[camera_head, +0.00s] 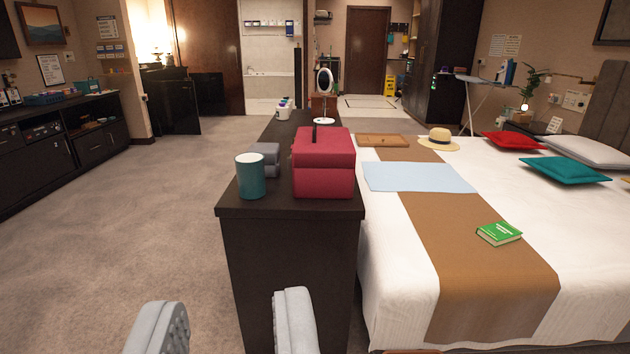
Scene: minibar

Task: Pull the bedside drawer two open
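My gripper (228,322) shows at the bottom as two grey fingers spread wide apart, open with nothing between them. A dark bedside cabinet (518,129) stands at the far right, beyond the bed near its headboard. A lit lamp and a plant are on or beside it. Its drawer fronts are mostly hidden behind the bed and too small to tell apart, so I cannot see drawer two. My gripper is far from it, on the near side of the bed.
A dark long cabinet (290,270) stands close ahead, bearing a teal cup (250,177) and a red box (323,170). The bed (390,270) fills the right. An ironing board (482,84) stands behind it. Carpet (130,220) at left is clear.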

